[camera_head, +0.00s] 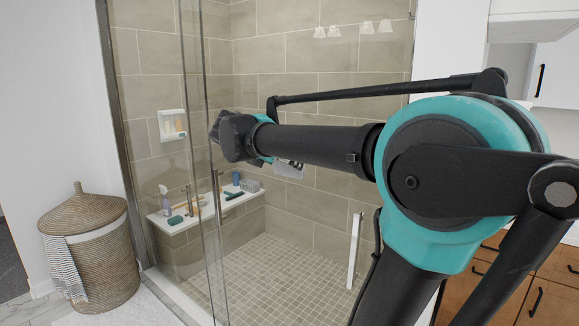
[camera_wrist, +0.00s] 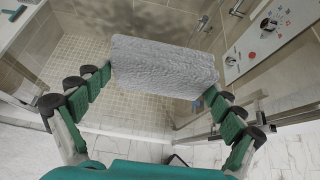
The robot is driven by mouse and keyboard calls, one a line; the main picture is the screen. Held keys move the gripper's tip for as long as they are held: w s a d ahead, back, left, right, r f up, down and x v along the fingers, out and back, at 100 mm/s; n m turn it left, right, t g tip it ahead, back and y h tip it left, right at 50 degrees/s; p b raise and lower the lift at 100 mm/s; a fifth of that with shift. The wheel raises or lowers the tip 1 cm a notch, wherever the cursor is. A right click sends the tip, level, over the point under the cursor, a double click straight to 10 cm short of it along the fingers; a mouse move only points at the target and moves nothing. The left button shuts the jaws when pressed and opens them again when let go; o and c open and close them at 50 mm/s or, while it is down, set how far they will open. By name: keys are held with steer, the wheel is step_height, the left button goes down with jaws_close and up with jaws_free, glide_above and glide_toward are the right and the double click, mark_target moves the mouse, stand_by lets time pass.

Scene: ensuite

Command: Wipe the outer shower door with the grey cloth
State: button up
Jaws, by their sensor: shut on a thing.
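My gripper (camera_wrist: 160,85) is shut on the grey cloth (camera_wrist: 163,66), a fluffy roll held crosswise between the green-padded fingers in the wrist view. The glass shower door (camera_head: 300,215) fills the middle of the head view, with upright metal edges and a vertical handle (camera_head: 218,195). My arm reaches left across the front of the glass. In the head view my fingers are hidden, and a small pale patch under my forearm is too unclear to name. I cannot tell whether the cloth touches the glass.
A wicker basket (camera_head: 95,255) with a striped towel stands left of the shower. Wooden drawers (camera_head: 545,290) stand at the right. A panel with small items (camera_wrist: 268,35) shows in the wrist view.

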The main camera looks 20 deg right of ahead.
steer(key=shift+w+a+r, duration=1.5)
steer(key=shift+w+a, duration=1.85)
steer(key=shift+w, duration=1.4)
steer(key=s+d, duration=1)
steer(key=s, duration=0.4)
steer(key=w+a, duration=0.6)
steer(key=w, duration=0.2)
steer(key=shift+w, duration=0.25)
stand_by(0.5)
